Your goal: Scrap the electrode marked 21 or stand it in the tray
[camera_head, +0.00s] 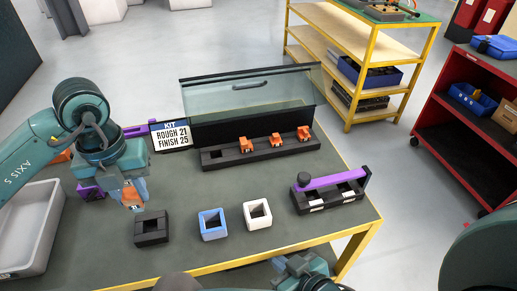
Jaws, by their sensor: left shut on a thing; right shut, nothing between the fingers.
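My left gripper (133,205) is shut on a copper-orange electrode (130,196), held above the table left of the black square holder (151,238). Its marking cannot be read, and the gripper hides part of it. The dark tray (225,158) stands at the table's back with several slots; 3 orange electrodes (277,140) stand in it. A white sign (171,136) reads "KIT ROUGH 21 FINISH 25". A grey bin (47,223) is at the far left. My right gripper (298,264) is shut and empty at the front edge; its fingertips are hard to make out.
A blue square holder (212,224) and a white one (257,215) stand in the front middle. A black fixture with a purple bar (335,179) is at the right. A clear glass panel (250,97) rises behind the tray. The table's middle is bare.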

